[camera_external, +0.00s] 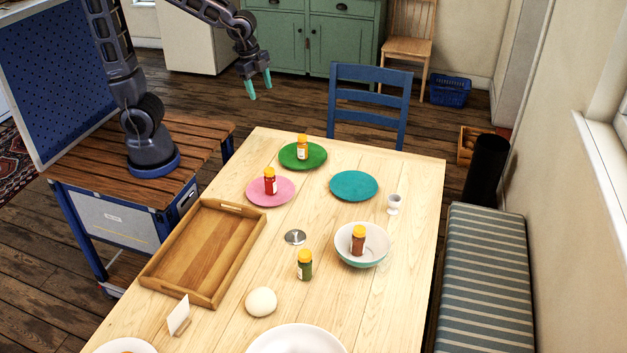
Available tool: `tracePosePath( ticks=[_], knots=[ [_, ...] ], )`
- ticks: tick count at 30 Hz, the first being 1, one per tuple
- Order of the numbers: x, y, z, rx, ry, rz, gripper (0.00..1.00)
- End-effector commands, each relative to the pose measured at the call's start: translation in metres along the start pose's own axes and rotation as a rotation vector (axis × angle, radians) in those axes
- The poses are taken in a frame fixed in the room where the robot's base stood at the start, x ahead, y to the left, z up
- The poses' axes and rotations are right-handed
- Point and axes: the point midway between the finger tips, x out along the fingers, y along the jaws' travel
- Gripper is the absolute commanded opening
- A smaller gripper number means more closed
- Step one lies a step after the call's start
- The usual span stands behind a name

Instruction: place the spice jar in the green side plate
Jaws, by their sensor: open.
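The green side plate (316,163) lies near the far end of the table. A pale jar with an orange cap (302,148) stands upright on it. A red jar (270,182) stands on a pink plate (282,195). A dark green jar (305,266) stands on the bare table. A reddish-brown jar (358,241) stands in a white bowl (377,248). All have orange or yellow caps, and I cannot tell which one the task names. My gripper (259,85) is open and empty, raised beyond the table's far left end, apart from every jar and plate.
A teal plate (353,186) lies empty beside an egg cup (394,204). A wooden tray (207,251) fills the left side. A blue chair (369,101) stands at the far end.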

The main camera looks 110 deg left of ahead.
Motion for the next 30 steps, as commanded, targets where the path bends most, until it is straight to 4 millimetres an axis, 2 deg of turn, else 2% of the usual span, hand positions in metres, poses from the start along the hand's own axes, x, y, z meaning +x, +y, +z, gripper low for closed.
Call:
tracePosePath(
  ticks=[1,6,12,18,24,30],
  knots=[
    [-0.013,0.013,0.004,-0.016,0.018,-0.008,0.60],
    [-0.044,0.051,0.021,-0.093,0.065,-0.016,0.60],
    [-0.074,0.094,0.048,-0.184,0.123,-0.012,0.60],
    [-0.095,0.130,0.079,-0.273,0.180,0.005,0.60],
    [-0.103,0.152,0.102,-0.334,0.216,0.025,0.60],
    [-0.105,0.158,0.109,-0.356,0.225,0.033,0.60]
  ],
)
